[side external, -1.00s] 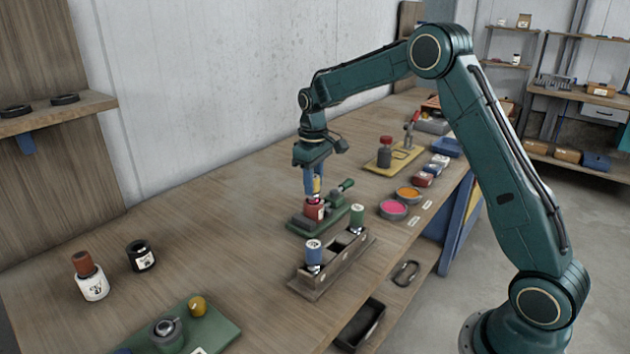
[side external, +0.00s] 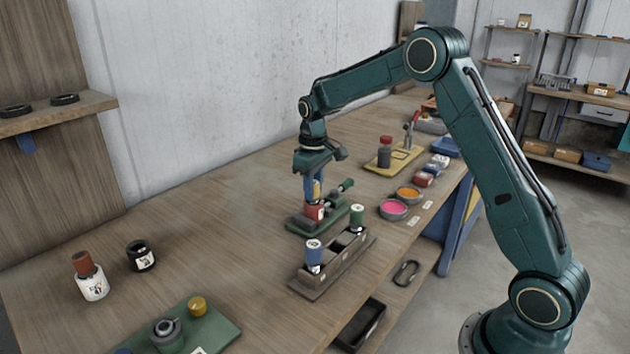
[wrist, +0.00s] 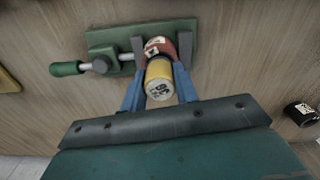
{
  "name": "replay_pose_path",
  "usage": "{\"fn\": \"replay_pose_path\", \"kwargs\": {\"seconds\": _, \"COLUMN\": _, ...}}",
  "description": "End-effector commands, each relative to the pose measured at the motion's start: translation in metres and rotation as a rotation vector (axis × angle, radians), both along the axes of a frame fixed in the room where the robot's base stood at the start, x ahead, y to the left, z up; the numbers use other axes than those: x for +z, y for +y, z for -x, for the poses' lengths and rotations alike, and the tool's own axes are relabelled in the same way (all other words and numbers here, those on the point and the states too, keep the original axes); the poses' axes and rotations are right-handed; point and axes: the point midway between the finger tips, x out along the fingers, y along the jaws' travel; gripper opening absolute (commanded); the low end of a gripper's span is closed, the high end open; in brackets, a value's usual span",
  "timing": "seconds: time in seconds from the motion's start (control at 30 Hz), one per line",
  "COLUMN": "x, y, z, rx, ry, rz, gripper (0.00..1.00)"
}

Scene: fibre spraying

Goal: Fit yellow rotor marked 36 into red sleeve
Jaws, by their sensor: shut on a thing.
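The yellow rotor (wrist: 159,82) shows its white end cap marked 36 in the wrist view. It is also a small yellow patch between the fingers in the side view (side external: 317,188). My gripper (wrist: 160,88) is shut on it, with blue fingers on both sides; it points down in the side view (side external: 315,190). The red sleeve (side external: 313,213) sits in a green vise (side external: 333,212) directly below the rotor; it also shows in the wrist view (wrist: 155,45). The rotor's lower end meets the sleeve's top; how deep it sits is hidden.
A wooden rack (side external: 333,264) holding a blue rotor (side external: 314,252) and a green rotor (side external: 357,214) stands just in front of the vise. The vise's green handle (side external: 345,184) sticks out to the right. Bare bench lies left of the vise.

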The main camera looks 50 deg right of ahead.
Motion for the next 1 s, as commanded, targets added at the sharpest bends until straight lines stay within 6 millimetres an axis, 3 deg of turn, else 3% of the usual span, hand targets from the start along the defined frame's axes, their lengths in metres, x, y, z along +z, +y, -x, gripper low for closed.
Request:
{"fn": "replay_pose_path", "kwargs": {"seconds": 0.3, "x": -0.005, "y": 0.000, "z": 0.000, "rx": 0.000, "ry": 0.000, "rz": 0.000, "gripper": 0.00}}
{"fn": "replay_pose_path", "kwargs": {"seconds": 0.33, "x": -0.005, "y": 0.000, "z": 0.000, "rx": 0.000, "ry": -0.001, "rz": 0.000, "gripper": 0.34}}
{"fn": "replay_pose_path", "kwargs": {"seconds": 0.43, "x": -0.005, "y": 0.000, "z": 0.000, "rx": 0.000, "ry": -0.001, "rz": 0.000, "gripper": 0.53}}
{"fn": "replay_pose_path", "kwargs": {"seconds": 0.47, "x": -0.005, "y": 0.000, "z": 0.000, "rx": 0.000, "ry": 0.000, "rz": 0.000, "gripper": 0.55}}
{"fn": "replay_pose_path", "kwargs": {"seconds": 0.77, "x": -0.005, "y": 0.000, "z": 0.000, "rx": 0.000, "ry": 0.001, "rz": 0.000, "gripper": 0.55}}
{"fn": "replay_pose_path", "kwargs": {"seconds": 1.0, "x": 0.006, "y": 0.000, "z": 0.000, "rx": 0.000, "ry": -0.001, "rz": 0.000, "gripper": 0.55}}
